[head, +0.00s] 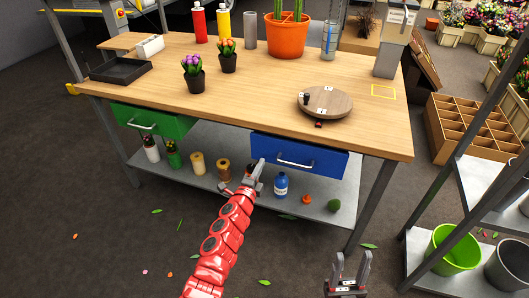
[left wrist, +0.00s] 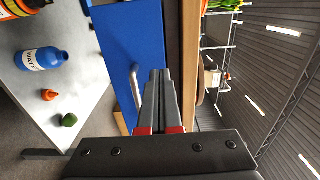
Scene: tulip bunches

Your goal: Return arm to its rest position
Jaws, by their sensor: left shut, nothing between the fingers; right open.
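My left gripper (head: 261,164) is at the end of my red arm, in front of the lower left part of the blue drawer (head: 325,160). Its fingertips are left of the drawer's metal handle (head: 295,164) in the head view. In the left wrist view the two fingers (left wrist: 159,75) are together with nothing between them. The blue drawer (left wrist: 130,45) and its handle (left wrist: 136,85) show beside them; the fingers do not grip the handle. My right gripper (head: 350,262) is low at the bottom of the head view, open and empty, away from the table.
The wooden workbench (head: 270,100) carries two small tulip pots and a round turntable (head: 325,102). A green drawer (head: 155,121) is at its left. The lower shelf (head: 315,202) holds bottles and spools. A metal rack (head: 475,185) stands at right. Open floor is at left.

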